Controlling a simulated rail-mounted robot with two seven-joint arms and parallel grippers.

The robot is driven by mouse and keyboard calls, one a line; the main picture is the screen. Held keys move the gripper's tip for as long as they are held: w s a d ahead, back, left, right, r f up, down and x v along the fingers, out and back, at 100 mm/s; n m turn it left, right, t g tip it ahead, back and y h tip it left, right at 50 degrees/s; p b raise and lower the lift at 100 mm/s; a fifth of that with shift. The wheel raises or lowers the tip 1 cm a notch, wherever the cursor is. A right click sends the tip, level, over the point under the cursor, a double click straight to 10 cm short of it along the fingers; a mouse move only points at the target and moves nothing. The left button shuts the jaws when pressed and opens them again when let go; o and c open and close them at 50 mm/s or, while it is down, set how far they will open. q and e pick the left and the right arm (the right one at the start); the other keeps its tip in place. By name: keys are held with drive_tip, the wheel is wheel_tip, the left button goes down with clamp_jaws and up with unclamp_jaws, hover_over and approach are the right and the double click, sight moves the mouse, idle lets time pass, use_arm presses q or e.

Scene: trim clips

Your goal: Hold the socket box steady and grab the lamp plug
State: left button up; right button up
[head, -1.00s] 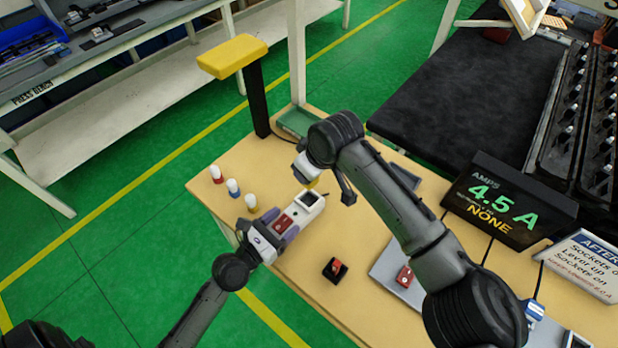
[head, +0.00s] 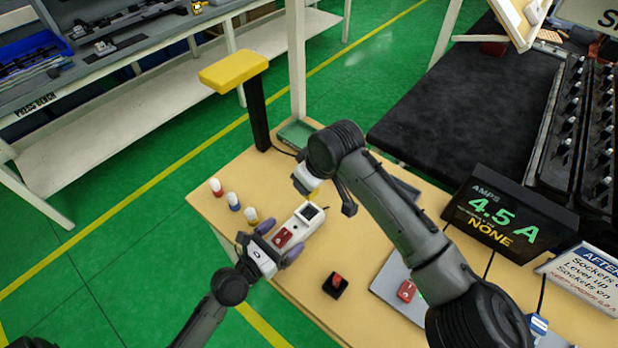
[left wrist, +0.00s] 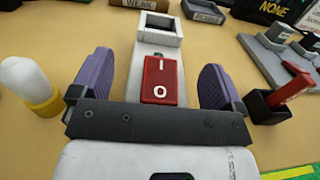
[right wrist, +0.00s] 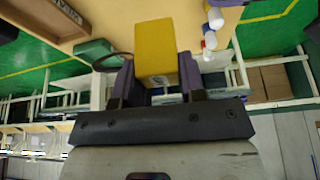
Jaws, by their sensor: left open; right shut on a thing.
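The white socket box (head: 310,214), with a red rocker switch (left wrist: 160,80) and a dark square socket (left wrist: 159,26), lies on the wooden table. My left gripper (head: 279,241) is open, its purple fingers on either side of the box's switch end. In the left wrist view (left wrist: 158,90) gaps show between fingers and box. My right gripper (right wrist: 155,80) is shut on a yellow block (right wrist: 155,50), which looks like the lamp plug. In the head view the right gripper is above the table, just beyond the socket end, and mostly hides the yellow block.
Several white pegs with coloured bases (head: 233,201) stand left of the box. A yellow-topped lamp (head: 235,68) stands behind, near a green tray (head: 297,133). A black holder with a red piece (head: 335,285) stands nearer. The display (head: 497,213) reads 4.5 A, NONE.

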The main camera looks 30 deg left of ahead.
use_arm(q)
drive_tip(key=s+a, duration=0.2)
drive_tip(key=s, duration=1)
